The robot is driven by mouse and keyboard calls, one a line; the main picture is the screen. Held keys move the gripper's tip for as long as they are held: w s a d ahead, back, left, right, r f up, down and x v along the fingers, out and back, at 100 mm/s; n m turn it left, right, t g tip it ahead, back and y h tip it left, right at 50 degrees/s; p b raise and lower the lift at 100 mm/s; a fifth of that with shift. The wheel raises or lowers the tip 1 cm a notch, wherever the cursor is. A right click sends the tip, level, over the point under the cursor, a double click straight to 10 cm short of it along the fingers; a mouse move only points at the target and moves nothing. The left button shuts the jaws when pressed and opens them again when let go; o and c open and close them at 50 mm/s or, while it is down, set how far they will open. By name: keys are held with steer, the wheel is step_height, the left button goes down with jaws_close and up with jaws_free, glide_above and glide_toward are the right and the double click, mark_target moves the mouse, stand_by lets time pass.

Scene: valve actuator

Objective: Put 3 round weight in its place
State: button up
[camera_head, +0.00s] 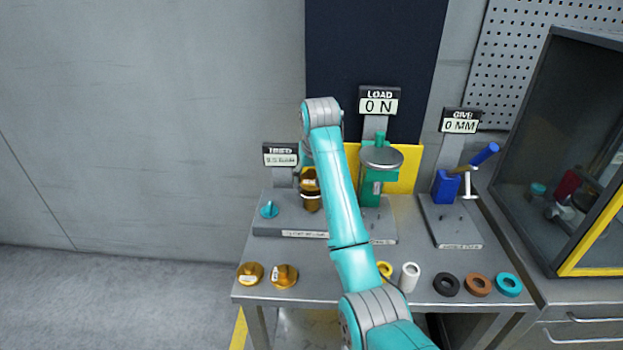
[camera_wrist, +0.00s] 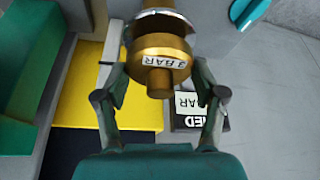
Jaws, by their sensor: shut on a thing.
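The brass round weight (camera_wrist: 160,62) labelled 3 BAR is between the fingers of my gripper (camera_wrist: 160,80), which is shut on it. In the head view, a brass piece (camera_head: 309,176) shows beside my arm, over the tester's column (camera_head: 311,205). In the wrist view, a silver plate (camera_wrist: 158,14) lies right against the weight's far side; I cannot tell whether they touch. My arm hides most of my gripper in the head view. Two more brass weights (camera_head: 250,273) (camera_head: 285,275) rest at the table's front left.
The tester's base (camera_head: 290,225) carries a teal knob (camera_head: 269,210). A green load stand (camera_head: 381,175) reads 0 N, and a blue-handled gauge (camera_head: 446,187) reads 0 MM. Black, brown and teal rings (camera_head: 446,285) (camera_head: 478,285) (camera_head: 509,285) lie at front right, near a white cylinder (camera_head: 409,277).

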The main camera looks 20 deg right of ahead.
steer(key=shift+f, duration=0.55)
steer(key=shift+f, duration=0.1)
steer(key=o, duration=1.5)
steer(key=shift+f, duration=0.1)
